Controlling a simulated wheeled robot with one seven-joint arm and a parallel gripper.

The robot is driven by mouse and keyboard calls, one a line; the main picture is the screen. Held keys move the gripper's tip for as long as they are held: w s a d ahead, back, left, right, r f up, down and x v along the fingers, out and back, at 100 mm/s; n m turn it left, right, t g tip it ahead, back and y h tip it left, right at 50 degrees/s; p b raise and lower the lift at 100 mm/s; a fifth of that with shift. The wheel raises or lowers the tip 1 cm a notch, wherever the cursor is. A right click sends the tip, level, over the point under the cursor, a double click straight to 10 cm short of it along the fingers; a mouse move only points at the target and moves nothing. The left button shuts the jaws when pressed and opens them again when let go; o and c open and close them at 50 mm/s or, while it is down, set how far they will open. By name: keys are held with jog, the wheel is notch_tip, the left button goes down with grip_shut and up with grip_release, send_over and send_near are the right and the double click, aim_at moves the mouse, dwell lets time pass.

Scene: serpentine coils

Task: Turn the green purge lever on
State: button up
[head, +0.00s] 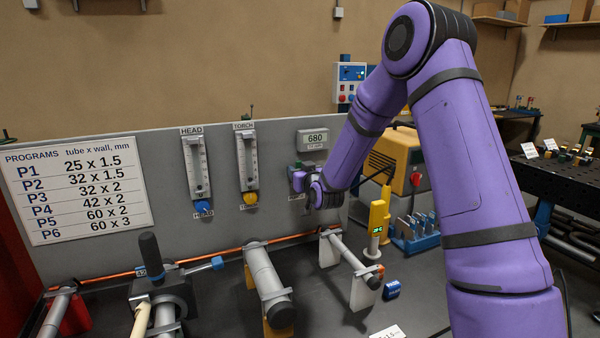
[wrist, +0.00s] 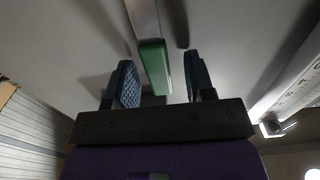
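The green purge lever (wrist: 155,68) shows in the wrist view as a green grip on a pale metal bar, close to the grey panel. My gripper (wrist: 159,62) is open, with one blue padded finger on each side of the green grip. In the head view my gripper end (head: 300,180) is at the panel below the small display.
Two flowmeters, HEAD (head: 197,168) and TORCH (head: 246,162), stand on the panel left of my gripper. The display (head: 313,139) reads 680. Below are the bench's tube holders (head: 268,280), a yellow post device (head: 378,220) and a blue rack (head: 415,235).

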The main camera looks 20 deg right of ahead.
jog(key=s, duration=1)
jog(key=shift+s, duration=0.4)
jog(key=shift+r, duration=0.1)
